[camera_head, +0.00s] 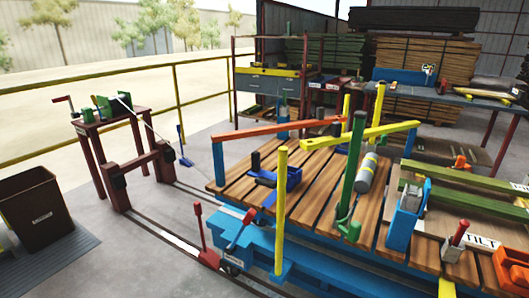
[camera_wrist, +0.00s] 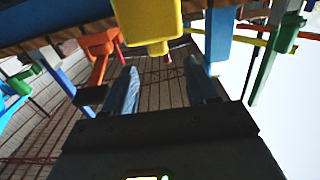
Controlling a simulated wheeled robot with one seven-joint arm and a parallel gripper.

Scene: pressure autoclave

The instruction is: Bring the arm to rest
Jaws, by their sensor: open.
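My gripper (camera_wrist: 160,65) shows in the wrist view, with its two fingers apart and nothing between them. A yellow block-like part (camera_wrist: 148,25) hangs close in front of the fingers, at the top of that view. An orange part (camera_wrist: 98,45) is to the left of the fingers and a blue post (camera_wrist: 219,40) to the right. I cannot tell whether the gripper touches any of them. I cannot make out my gripper in the head view.
A plank-topped cart (camera_head: 285,215) carries an orange bar (camera_head: 275,129), a yellow bar (camera_head: 345,137), a green post (camera_head: 352,170) and a grey cylinder (camera_head: 367,172). A red lever (camera_head: 203,238) stands before it. A brown bin (camera_head: 35,208) is at left; open floor lies behind it.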

